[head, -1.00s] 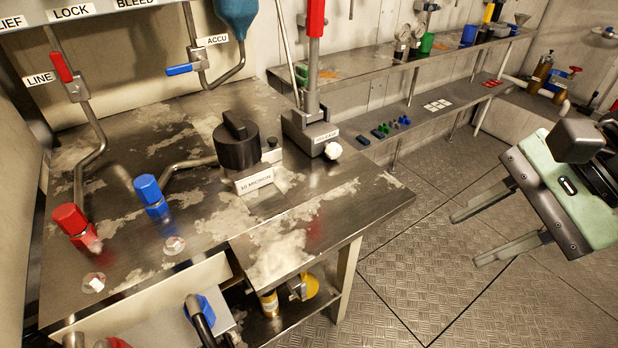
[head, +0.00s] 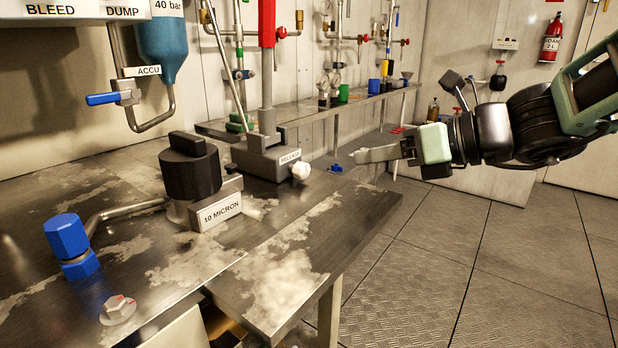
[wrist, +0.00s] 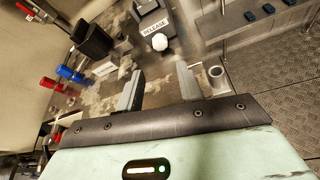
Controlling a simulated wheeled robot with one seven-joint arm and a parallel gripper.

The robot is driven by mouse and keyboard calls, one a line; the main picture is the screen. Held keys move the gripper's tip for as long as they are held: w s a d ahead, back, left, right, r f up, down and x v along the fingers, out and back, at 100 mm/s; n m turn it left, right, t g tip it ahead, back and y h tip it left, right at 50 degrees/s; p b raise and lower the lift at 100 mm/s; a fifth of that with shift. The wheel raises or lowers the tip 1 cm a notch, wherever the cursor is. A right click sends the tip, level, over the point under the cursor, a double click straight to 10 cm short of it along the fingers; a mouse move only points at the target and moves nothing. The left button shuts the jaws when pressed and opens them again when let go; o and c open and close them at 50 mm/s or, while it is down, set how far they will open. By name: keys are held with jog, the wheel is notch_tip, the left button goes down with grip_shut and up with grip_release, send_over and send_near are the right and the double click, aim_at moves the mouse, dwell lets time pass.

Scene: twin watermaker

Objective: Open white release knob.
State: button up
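The white release knob (head: 301,171) sits at the front of a grey block (head: 262,160) labelled RELEASE, on the metal bench. It also shows in the wrist view (wrist: 159,42), beyond the fingers and roughly in line with the gap between them. My gripper (head: 358,156) is to the right of the knob in the head view, its fingers pointing left towards it, with a space between. In the wrist view, my gripper (wrist: 158,82) is open, its two fingers apart with nothing between them.
A black filter housing (head: 190,167) labelled 10 MICRON stands left of the release block. A red-handled lever (head: 267,25) rises above the block. A blue fitting (head: 69,244) stands at the bench's left. The bench's front right surface (head: 350,215) is clear.

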aim_at(307, 170)
jog(key=b+x, duration=0.4)
jog(key=x, duration=0.9)
jog(key=shift+s, duration=0.1)
jog(key=shift+d, duration=0.1)
jog(key=shift+c, duration=0.4)
jog(key=c, duration=0.6)
